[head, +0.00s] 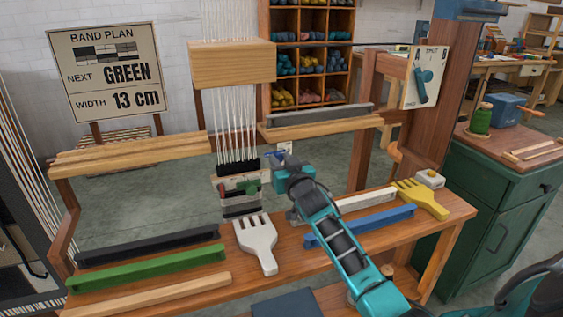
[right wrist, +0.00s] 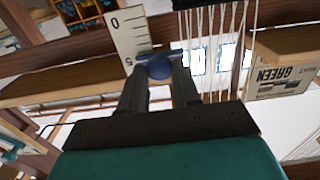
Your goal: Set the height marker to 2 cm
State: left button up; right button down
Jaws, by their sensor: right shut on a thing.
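The height marker (right wrist: 159,65) is a blue knob with a bar, beside a white scale plate (right wrist: 127,34) reading 0 and 5 in the right wrist view. The marker sits near the 5 end, away from the 0. In the head view the marker (head: 274,154) shows small, right of the white warp threads (head: 229,120). My right gripper (head: 279,160) is shut on the marker, its fingers either side of the knob in the right wrist view (right wrist: 160,75). The fingers hide part of the marker. My left gripper is not in view.
A white fork-like comb (head: 256,245) and a yellow comb (head: 421,198) lie on the wooden bench. Green (head: 146,268), black (head: 150,246) and blue (head: 360,225) bars lie there too. A board (head: 425,78) with a teal lever stands at the right post.

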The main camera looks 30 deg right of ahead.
notch_tip(320, 180, down, 3)
jog(key=shift+f+b, duration=0.1)
jog(key=shift+b, duration=0.6)
jog(key=c, duration=0.8)
grip_release()
jog(key=shift+c, duration=0.2)
jog(key=p+v, duration=0.2)
jog(key=v, duration=1.1)
jog(key=shift+p, duration=0.35)
